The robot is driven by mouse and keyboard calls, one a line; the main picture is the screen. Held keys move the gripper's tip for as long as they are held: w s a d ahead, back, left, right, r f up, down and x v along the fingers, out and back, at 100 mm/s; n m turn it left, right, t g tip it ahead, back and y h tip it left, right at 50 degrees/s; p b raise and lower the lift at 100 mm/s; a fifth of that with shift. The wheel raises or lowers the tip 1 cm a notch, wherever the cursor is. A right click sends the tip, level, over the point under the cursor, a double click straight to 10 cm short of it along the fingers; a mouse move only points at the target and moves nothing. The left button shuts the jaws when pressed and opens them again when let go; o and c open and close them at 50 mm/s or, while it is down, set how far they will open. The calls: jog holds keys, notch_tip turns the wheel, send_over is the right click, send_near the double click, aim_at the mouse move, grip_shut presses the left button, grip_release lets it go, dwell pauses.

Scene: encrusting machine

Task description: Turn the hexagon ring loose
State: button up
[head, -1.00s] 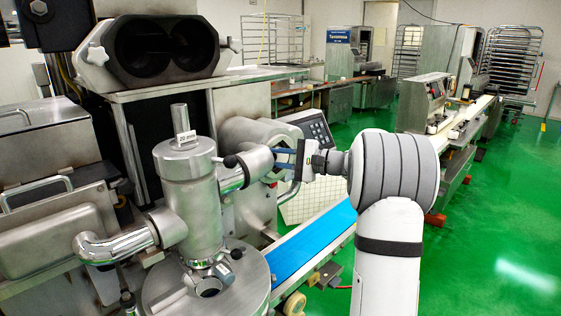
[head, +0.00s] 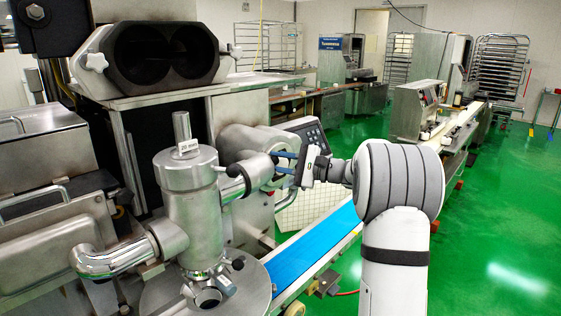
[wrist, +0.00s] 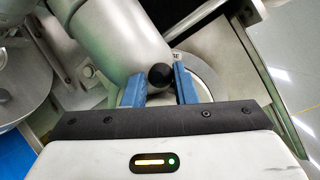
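My gripper (head: 286,163) is at the right end of the side pipe (head: 250,174) of the upright steel cylinder (head: 192,205). Its blue fingers are apart in the wrist view (wrist: 160,88), with a round black knob (wrist: 160,75) between their tips. I cannot tell whether the fingers touch the knob. The pipe (wrist: 115,40) runs down to the knob from the upper left, with a pale round disc behind. The hexagon ring cannot be made out for certain; the gripper and pipe hide part of this joint.
A blue conveyor belt (head: 312,243) runs below the gripper. A twin-bore black block (head: 160,50) is at the upper left. Green floor (head: 490,215) is clear on the right.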

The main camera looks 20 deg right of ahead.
jog(key=shift+o, duration=1.4)
jog(key=shift+s+d+f, duration=0.1)
jog(key=shift+d+f, duration=0.05)
jog(key=shift+d, duration=0.2)
jog(key=shift+o, duration=0.7)
jog(key=shift+a, duration=0.3)
jog(key=shift+d, duration=0.1)
jog(key=shift+d, duration=0.1)
jog(key=b+v, duration=0.1)
jog(key=v, duration=0.6)
jog(key=shift+s+d+b, duration=0.25)
jog(key=shift+b, duration=0.1)
